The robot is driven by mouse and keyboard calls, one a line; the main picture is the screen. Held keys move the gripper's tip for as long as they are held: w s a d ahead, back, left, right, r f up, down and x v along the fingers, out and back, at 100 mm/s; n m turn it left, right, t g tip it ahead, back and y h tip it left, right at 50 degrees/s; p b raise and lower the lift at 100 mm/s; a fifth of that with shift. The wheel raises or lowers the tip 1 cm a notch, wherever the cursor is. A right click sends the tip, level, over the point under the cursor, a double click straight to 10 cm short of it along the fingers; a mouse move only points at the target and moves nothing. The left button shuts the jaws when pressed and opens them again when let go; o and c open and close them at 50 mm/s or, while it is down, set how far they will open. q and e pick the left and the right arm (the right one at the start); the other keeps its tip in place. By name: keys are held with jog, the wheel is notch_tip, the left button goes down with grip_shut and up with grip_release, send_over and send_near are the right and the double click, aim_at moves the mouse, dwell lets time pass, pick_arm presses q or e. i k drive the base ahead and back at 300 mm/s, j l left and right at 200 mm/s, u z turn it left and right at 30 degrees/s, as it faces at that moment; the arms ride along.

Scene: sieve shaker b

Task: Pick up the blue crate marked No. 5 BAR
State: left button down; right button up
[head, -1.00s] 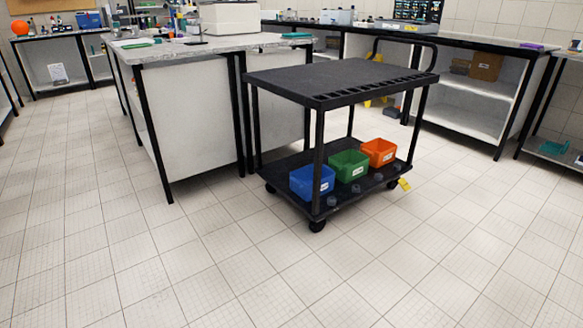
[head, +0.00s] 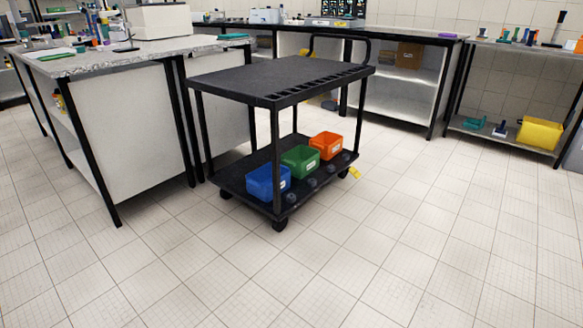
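A blue crate (head: 262,184) with a small white label on its front sits at the near left end of a black cart's lower shelf (head: 232,181). The label is too small to read. A green crate (head: 298,162) and an orange crate (head: 331,146) stand in a row behind it on the same shelf. A cart post stands close by the blue crate's right side. Neither of my grippers is in view.
The cart's black top (head: 270,77) is empty and overhangs the crates. A lab bench (head: 112,135) stands close on the left. A yellow bin (head: 540,134) is on a right-hand shelf. Tiled floor in front is clear.

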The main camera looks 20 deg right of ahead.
aim_at(260, 181)
jog(key=i+l, duration=0.15)
jog(key=l, duration=0.25)
jog(key=i+l, duration=0.15)
jog(key=l, duration=0.2)
jog(key=i+l, duration=0.1)
jog(key=l, duration=0.3)
jog(key=i+l, duration=0.15)
jog(key=l, duration=0.2)
jog(key=i+l, duration=0.15)
jog(key=l, duration=0.25)
jog(key=i+l, duration=0.15)
jog(key=l, duration=0.2)
jog(key=i+l, duration=0.15)
jog(key=l, duration=0.25)
jog(key=i+l, duration=0.1)
jog(key=l, duration=0.3)
